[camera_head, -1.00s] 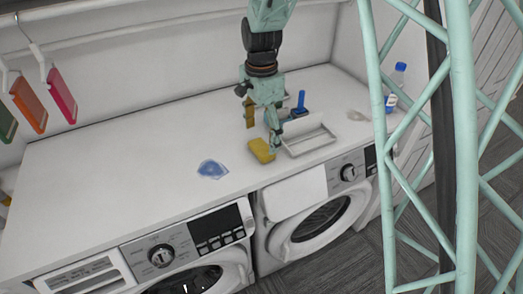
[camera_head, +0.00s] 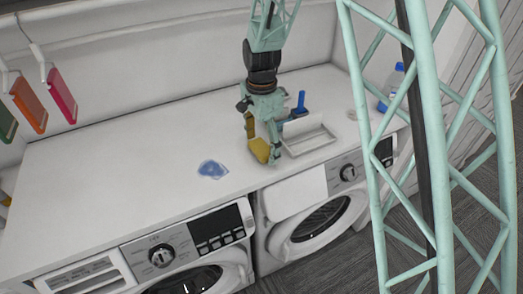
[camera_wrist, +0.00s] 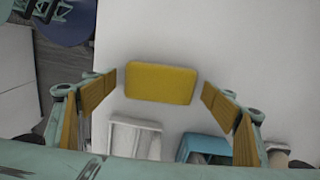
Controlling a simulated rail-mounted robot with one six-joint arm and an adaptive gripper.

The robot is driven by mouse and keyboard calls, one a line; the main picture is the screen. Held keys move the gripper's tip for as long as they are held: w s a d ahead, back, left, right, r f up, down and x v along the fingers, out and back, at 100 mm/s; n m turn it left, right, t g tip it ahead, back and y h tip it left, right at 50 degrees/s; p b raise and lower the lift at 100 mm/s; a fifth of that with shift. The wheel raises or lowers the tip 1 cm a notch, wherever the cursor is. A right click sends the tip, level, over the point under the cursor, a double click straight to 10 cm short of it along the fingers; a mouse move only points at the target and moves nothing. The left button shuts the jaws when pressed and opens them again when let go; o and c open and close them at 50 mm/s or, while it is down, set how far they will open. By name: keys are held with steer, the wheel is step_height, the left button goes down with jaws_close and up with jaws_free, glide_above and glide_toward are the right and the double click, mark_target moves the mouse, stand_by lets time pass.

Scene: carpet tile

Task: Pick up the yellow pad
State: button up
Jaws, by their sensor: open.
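The yellow pad (camera_head: 260,151) lies flat on the white counter, near its front edge, in the head view; my gripper partly covers it. In the wrist view the yellow pad (camera_wrist: 161,82) is a whole rounded rectangle between my two fingers, with a gap on each side. My gripper (camera_head: 263,148) points down over the pad. In the wrist view my gripper (camera_wrist: 160,95) is open and empty, with yellow-brown finger faces spread wide.
A white tray (camera_head: 310,141) sits right beside the pad, with a blue-handled tool (camera_head: 299,106) behind it. A blue patch (camera_head: 212,169) lies to the left on the counter. A bottle (camera_head: 394,82) stands at the right. The counter's left part is clear.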

mark_target(262, 148)
stand_by(0.4)
steer(key=c, duration=0.9)
steer(key=shift+r, duration=0.2)
steer(key=shift+r, duration=1.5)
steer(key=shift+s+r, duration=0.15)
steer(key=shift+s, duration=0.05)
steer(key=s+d, duration=0.1)
steer(key=s, duration=0.4)
steer(key=s+d+r+b, duration=0.1)
steer(key=s+d, duration=0.1)
steer(key=s, duration=0.3)
steer(key=s+d, duration=0.1)
steer(key=s, duration=0.4)
steer(key=shift+d+r, duration=0.2)
